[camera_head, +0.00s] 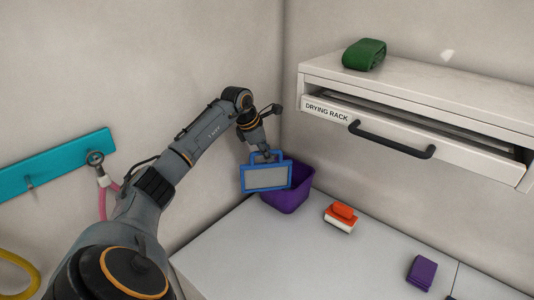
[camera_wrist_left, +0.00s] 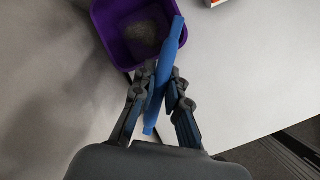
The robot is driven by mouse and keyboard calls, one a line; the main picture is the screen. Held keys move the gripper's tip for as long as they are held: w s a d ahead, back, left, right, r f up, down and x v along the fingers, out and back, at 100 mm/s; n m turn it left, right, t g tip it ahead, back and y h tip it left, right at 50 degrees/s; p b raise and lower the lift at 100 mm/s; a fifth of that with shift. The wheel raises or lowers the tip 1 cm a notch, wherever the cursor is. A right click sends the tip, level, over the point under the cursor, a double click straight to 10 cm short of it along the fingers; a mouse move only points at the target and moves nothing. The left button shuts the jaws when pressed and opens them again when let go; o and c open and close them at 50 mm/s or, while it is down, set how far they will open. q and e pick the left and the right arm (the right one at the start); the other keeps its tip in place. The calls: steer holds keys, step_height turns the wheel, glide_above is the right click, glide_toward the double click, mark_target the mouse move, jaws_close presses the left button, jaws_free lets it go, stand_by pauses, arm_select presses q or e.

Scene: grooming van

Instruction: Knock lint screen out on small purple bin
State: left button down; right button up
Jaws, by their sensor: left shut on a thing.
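The lint screen (camera_head: 265,178) is a grey mesh panel in a blue frame with a handle on top. My left gripper (camera_head: 263,150) is shut on its handle and holds it upright in front of the small purple bin (camera_head: 296,194). In the left wrist view the screen (camera_wrist_left: 168,62) shows edge-on as a blue bar between the fingers (camera_wrist_left: 158,92), overlapping the right side of the bin (camera_wrist_left: 103,38). A greyish patch of lint (camera_wrist_left: 141,32) lies on the bin's floor. I cannot tell whether the screen touches the bin. My right gripper is not in view.
The bin stands at the back corner of a pale counter (camera_head: 240,240). A partly open drawer labelled drying rack (camera_head: 400,140) overhangs the counter, with a green rolled item (camera_head: 364,54) on top.

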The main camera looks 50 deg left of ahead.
arm_select(q)
steer(key=shift+f, duration=0.1)
steer(key=shift+w+r+p, duration=0.1)
steer(key=shift+r+p, duration=0.55)
steer(key=shift+r, duration=0.2)
steer(key=shift+r+p, duration=0.9)
steer(key=shift+r, duration=1.25)
